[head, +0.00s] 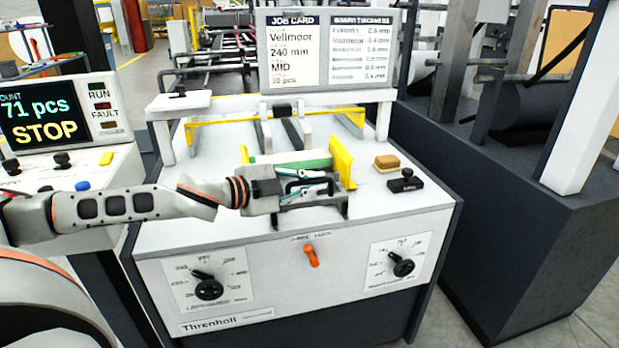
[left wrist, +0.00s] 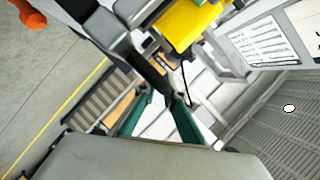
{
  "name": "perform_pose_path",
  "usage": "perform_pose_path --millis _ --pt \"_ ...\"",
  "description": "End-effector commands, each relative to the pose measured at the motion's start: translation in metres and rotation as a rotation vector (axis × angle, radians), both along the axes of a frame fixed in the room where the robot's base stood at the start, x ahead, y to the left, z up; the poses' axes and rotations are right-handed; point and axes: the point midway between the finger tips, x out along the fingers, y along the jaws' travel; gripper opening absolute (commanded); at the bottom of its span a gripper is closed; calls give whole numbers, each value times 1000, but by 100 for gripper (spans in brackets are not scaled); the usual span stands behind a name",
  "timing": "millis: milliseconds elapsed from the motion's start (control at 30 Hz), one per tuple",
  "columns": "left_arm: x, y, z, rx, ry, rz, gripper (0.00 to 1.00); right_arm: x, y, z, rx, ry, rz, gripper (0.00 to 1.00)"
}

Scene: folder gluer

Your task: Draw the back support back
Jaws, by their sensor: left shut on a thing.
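The back support (head: 343,201) stands at the front of the carton stack on the white machine top, with a dark frame and a black handle bar. My left gripper (head: 318,183) reaches in from the left, its green fingers closed at the handle. In the left wrist view the fingers (left wrist: 170,98) meet on the dark handle bar (left wrist: 150,70). The gripper hides part of the support. A green and white stack of blanks (head: 290,158) lies just behind it, between yellow side guides (head: 342,163). My right gripper is in neither view.
A tan and brown block (head: 387,162) and a small black device (head: 405,182) lie to the right on the machine top. An orange lever (head: 312,256) and two dials are on the front panel. A console (head: 60,112) reading STOP stands at left.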

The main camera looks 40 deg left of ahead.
Motion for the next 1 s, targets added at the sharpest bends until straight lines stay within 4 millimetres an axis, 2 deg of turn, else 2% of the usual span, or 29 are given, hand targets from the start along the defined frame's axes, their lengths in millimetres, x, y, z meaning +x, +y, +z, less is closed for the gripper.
perform_pose_path --millis 100,133,167,200,633,1000 --pt "-2 -4 -4 -6 8 -9 0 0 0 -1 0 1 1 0" --pt "-3 -4 -4 -6 8 -9 17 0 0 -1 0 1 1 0" --pt "-3 -4 -4 -6 9 -9 25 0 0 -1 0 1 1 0" --pt "-3 -4 -4 -6 8 -9 26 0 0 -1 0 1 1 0" --pt "-3 -1 -2 -1 5 -4 26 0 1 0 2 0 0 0" --pt "-18 4 -1 -3 9 -4 26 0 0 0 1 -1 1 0"
